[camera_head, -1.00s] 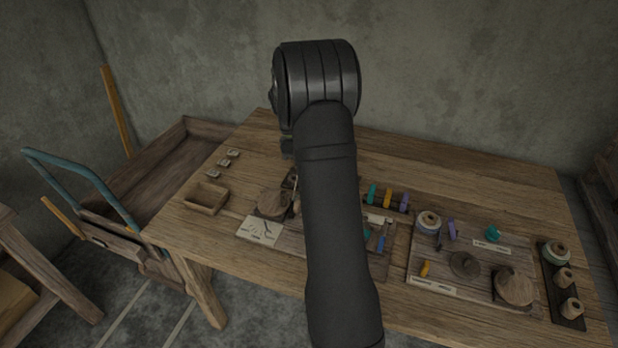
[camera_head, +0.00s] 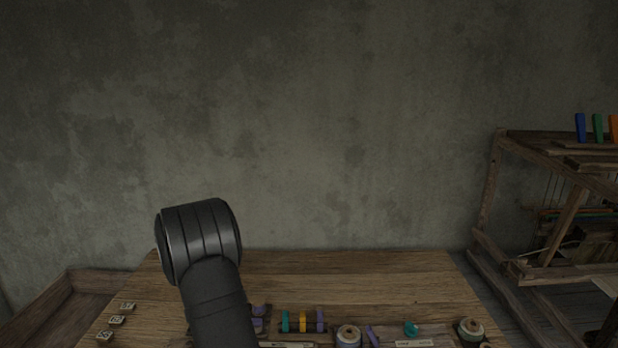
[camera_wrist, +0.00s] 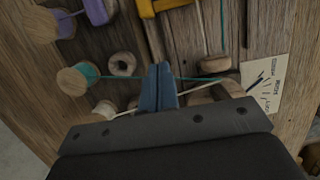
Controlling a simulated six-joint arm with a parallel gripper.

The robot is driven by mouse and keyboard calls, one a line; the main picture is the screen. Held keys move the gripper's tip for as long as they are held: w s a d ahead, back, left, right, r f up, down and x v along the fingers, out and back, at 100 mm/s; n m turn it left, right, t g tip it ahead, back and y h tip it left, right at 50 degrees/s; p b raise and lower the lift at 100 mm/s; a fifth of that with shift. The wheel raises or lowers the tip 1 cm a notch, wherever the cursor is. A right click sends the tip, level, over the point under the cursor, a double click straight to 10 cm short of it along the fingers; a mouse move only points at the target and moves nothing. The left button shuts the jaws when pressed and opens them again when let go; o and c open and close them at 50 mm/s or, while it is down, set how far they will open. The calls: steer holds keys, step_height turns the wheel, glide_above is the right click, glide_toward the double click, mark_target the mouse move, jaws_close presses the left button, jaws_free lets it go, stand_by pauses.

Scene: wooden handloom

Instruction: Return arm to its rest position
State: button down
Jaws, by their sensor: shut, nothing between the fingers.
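My gripper (camera_wrist: 158,88) shows in the wrist view with its blue fingers together and nothing between them. It points down over the wooden table (camera_head: 370,275), above a board with spools and tools. A teal spool (camera_wrist: 78,78), a purple spool (camera_wrist: 97,12) and a plain wooden ring (camera_wrist: 122,64) lie left of the fingers. A teal thread runs past behind the fingertips. I cannot tell whether the fingers touch anything. In the head view my dark arm stands at the lower left, and the gripper is hidden.
A white card (camera_wrist: 265,84) lies to the right in the wrist view. In the head view, small labelled blocks (camera_head: 116,320) sit at the table's left. A rack of coloured pieces (camera_head: 302,321) and thread spools stand in front. A wooden loom (camera_head: 560,210) stands right. The table's back is clear.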

steer(key=d+f, duration=0.2)
steer(key=f, duration=0.1)
steer(key=shift+d, duration=1.1)
steer(key=c, duration=1.8)
jaws_free()
steer(key=shift+r, duration=0.1)
steer(key=shift+c, duration=0.2)
steer(key=o, duration=1.4)
steer(key=shift+y, duration=0.6)
steer(key=r, duration=0.3)
steer(key=d+r, duration=0.1)
steer(key=r, duration=0.4)
steer(key=shift+s+d+r, duration=0.35)
steer(key=o, duration=0.4)
steer(key=shift+y, duration=0.7)
steer(key=r, duration=0.2)
steer(key=s+d+r, duration=0.1)
steer(key=r, duration=0.2)
steer(key=s+r, duration=0.1)
steer(key=r, duration=0.1)
steer(key=shift+d+r, duration=0.25)
steer(key=shift+r, duration=0.05)
steer(key=shift+o, duration=0.2)
step_height(320, 180, down, 10)
steer(key=shift+r, duration=0.25)
